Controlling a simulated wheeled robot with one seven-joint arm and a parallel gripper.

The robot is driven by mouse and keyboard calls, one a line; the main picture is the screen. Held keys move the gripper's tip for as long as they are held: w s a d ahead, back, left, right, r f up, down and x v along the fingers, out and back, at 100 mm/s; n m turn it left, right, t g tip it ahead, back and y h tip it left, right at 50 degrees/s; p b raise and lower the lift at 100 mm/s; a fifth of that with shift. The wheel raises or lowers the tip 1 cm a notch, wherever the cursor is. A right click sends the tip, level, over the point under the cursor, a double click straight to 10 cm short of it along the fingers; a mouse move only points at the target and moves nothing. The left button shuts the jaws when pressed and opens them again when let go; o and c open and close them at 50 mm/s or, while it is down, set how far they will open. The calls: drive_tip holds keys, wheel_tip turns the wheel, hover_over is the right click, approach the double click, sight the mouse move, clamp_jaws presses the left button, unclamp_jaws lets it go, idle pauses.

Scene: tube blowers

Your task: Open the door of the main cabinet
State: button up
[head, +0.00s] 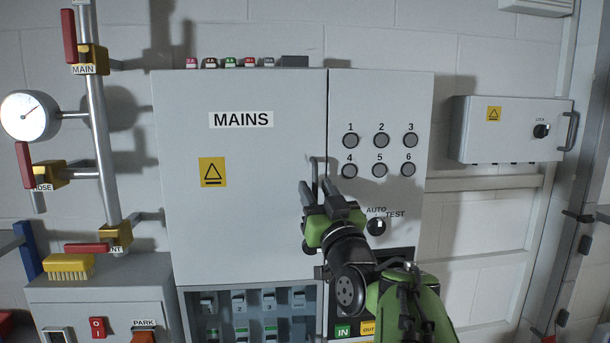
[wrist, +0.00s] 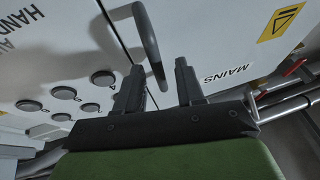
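The main cabinet's door (head: 265,230) is a grey panel marked MAINS with a yellow warning sign. It looks shut, flush with the panel to its right. Its grey bar handle (head: 314,164) is at the door's right edge; in the wrist view the handle (wrist: 149,40) is a dark curved loop. My gripper (head: 315,184) is at the handle, its lower part hidden behind the fingers. In the wrist view my gripper (wrist: 160,66) has its two fingers apart, with the loop's end showing between them. I cannot tell whether either finger touches it.
Right of the door is a panel with numbered round buttons (head: 380,140) and an AUTO/TEST knob (head: 376,227). Below the door is an open bay of switches (head: 240,302). Pipes with red-handled valves (head: 88,58) stand left. A small grey box (head: 515,128) is on the right wall.

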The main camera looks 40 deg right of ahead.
drive_tip(key=shift+w+d, duration=0.15)
clamp_jaws()
idle(0.4)
